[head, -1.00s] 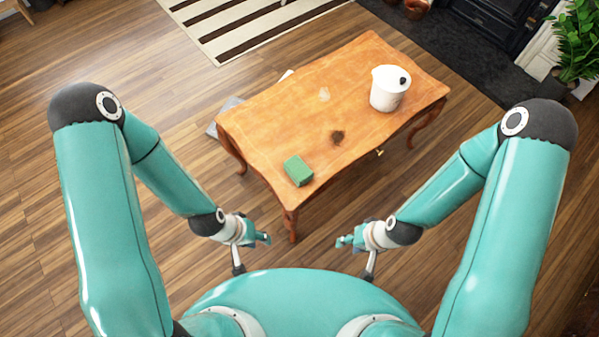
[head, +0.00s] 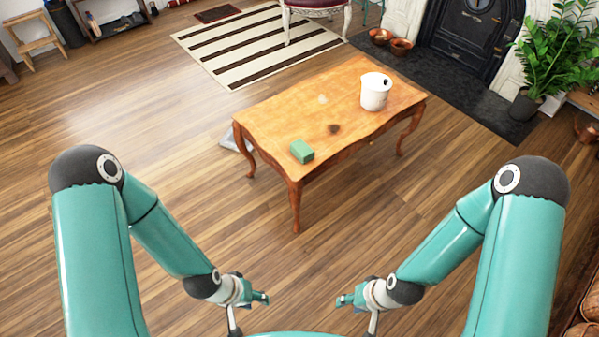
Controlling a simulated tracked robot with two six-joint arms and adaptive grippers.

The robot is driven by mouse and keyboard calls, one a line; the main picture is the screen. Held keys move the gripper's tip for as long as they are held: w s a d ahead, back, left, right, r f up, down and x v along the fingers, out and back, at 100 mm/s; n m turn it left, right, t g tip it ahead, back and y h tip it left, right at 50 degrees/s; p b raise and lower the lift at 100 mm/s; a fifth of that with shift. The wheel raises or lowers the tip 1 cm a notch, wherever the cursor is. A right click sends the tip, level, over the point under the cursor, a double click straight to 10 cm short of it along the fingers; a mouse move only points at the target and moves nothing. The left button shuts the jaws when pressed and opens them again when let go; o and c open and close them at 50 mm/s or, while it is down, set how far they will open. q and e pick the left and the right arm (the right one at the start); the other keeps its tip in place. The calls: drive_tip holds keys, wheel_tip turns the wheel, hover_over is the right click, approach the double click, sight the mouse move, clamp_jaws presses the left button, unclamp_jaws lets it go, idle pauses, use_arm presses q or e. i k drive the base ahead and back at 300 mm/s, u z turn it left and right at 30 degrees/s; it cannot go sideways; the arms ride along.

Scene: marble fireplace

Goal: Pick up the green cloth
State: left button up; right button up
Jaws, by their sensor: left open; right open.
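The green cloth (head: 302,152) is a small block-like folded piece. It lies on the near left part of the wooden table (head: 345,95), close to the table's front edge. My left gripper (head: 263,298) is open and empty, in front of the table and well short of the cloth. My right gripper (head: 343,300) is open and empty, also in front of the table, to the right of the left one. Neither gripper touches anything.
A white pot (head: 375,92) stands on the table's right part. A dark spot (head: 333,128) and a small pale thing (head: 322,99) are also on the tabletop. A grey flat thing (head: 235,138) lies on the floor by the table's left.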

sight(302, 152)
drive_tip(key=z, duration=0.65)
drive_tip(key=i, duration=1.75)
drive_tip(key=u, duration=0.8)
drive_tip(key=k, duration=0.75)
drive_tip(key=u, duration=0.15)
drive_tip(key=i, duration=0.8)
drive_tip(key=z, duration=0.1)
